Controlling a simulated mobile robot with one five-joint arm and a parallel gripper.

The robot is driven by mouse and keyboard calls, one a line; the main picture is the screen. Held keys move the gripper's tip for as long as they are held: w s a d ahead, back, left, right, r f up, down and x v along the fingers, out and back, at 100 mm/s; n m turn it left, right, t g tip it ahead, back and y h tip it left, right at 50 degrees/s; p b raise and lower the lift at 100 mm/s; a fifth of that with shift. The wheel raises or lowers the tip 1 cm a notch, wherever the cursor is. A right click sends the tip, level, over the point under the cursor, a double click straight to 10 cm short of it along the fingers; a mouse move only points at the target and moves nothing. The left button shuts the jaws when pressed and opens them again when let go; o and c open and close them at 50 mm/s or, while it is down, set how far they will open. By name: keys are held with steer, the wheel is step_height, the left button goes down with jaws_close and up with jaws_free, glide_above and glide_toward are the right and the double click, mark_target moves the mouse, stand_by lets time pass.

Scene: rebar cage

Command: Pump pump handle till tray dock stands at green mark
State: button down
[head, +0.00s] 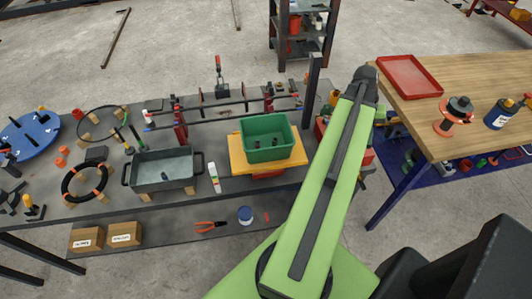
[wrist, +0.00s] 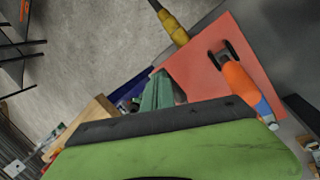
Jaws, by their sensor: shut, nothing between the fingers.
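In the head view a green tray (head: 268,140) sits on a yellow platform (head: 238,158), likely the tray dock, on the dark bench. A white upright strip with coloured bands (head: 214,177) stands left of it; I cannot make out which band is the green mark. Red parts (head: 367,155) show beside my arm at the bench's right end. The pump handle cannot be told for sure. The wrist view shows an orange and blue grip-like piece (wrist: 245,88) over a red-orange surface (wrist: 193,68).
A grey metal tub (head: 163,171) stands left of the platform. Clamps and bars (head: 225,105) line the bench's back. A wooden table (head: 465,85) with a red tray (head: 408,77) is at right. Pliers (head: 210,226) and cardboard boxes (head: 124,234) lie lower down.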

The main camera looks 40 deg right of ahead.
steer(key=shift+f, duration=0.25)
step_height(320, 180, up, 8)
steer(key=w+d+p, duration=0.1)
steer(key=w+p, duration=0.1)
steer(key=p, duration=0.6)
steer(key=shift+w+d+r, duration=0.15)
steer(key=shift+w+d, duration=0.1)
steer(key=shift+d, duration=0.1)
stand_by(0.5)
